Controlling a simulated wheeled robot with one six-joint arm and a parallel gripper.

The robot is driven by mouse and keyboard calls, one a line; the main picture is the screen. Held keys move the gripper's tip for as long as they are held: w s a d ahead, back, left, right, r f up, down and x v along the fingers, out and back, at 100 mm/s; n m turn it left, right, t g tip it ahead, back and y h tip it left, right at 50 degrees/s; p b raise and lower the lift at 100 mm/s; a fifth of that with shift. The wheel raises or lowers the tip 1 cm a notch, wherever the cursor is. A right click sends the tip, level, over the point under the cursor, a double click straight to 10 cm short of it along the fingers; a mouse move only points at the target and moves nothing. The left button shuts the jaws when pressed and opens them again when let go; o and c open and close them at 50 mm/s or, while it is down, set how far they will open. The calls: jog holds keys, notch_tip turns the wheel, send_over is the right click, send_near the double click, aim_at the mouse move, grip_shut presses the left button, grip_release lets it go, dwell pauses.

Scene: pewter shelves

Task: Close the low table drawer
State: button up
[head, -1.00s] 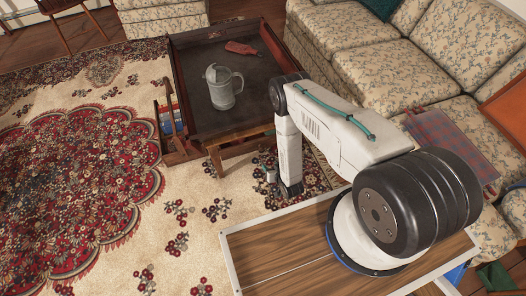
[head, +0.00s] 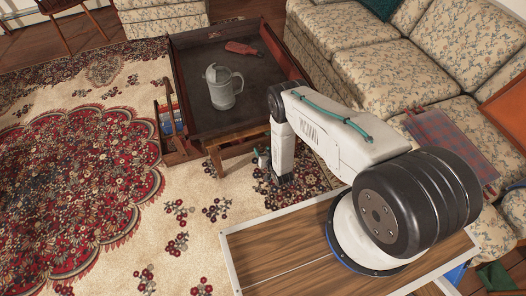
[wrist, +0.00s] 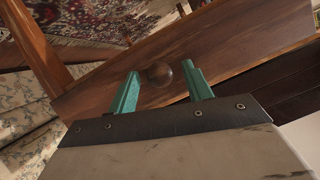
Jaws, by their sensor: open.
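The low table (head: 205,127) has a dark top and wooden rim. I cannot tell whether the fingertips touch the wood. In the head view my gripper (head: 262,160) is low at the table's near side, partly hidden by my arm.
A grey lidded pitcher (head: 224,87) and a red object (head: 241,48) are on the table. A side rack (head: 174,118) at its left holds blue items. A floral sofa (head: 370,50) stands to the right. The patterned rug (head: 90,185) is clear at left.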

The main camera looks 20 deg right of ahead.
aim_at(260, 144)
grip_shut()
jog(key=shift+w+r, duration=0.1)
jog(key=shift+w, duration=2.2)
grip_release()
jog(key=shift+w, duration=0.1)
jog(key=v, duration=0.8)
